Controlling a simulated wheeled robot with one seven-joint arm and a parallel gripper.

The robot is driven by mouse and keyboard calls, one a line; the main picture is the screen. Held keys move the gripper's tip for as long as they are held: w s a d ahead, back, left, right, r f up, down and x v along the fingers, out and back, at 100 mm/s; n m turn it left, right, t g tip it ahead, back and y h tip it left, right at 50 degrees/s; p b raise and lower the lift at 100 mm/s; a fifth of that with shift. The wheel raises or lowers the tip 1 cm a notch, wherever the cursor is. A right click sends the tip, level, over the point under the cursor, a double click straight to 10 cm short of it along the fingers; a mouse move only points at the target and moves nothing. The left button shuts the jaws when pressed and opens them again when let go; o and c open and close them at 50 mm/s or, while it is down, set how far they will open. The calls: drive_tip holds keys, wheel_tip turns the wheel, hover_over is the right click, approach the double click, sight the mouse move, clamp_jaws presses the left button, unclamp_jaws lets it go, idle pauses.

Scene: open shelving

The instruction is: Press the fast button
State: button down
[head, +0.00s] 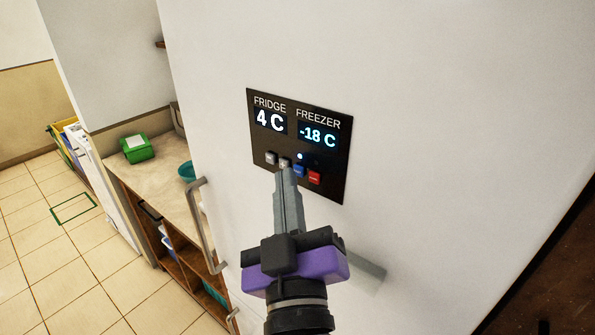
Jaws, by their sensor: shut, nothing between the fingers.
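A black control panel (325,165) is on a white fridge front. It reads FRIDGE 4 C and FREEZER -18 C. Below the displays are two grey buttons on the left, a blue button (299,171) and a red button (314,177). A small white light glows above the blue button. The button labels are too small to read, so I cannot tell which is the fast button. My gripper (286,170) is shut and empty, with its tips at the second grey button, just left of the blue one. I cannot tell whether they touch it.
A metal door handle (203,225) sticks out at the left of the fridge. Behind it, a counter (150,165) with a green box (137,148) and a teal bowl (186,171) stands above open shelves. Tiled floor (75,270) lies at the left.

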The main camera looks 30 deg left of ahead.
drive_tip(key=shift+s, duration=0.45)
drive_tip(key=shift+s, duration=0.1)
drive_tip(key=s+b, duration=0.1)
drive_tip(key=s, duration=0.1)
drive_tip(key=s+b, duration=0.1)
drive_tip(key=s, duration=0.1)
drive_tip(key=shift+s+a, duration=0.2)
drive_tip(key=shift+s, duration=0.2)
idle(0.7)
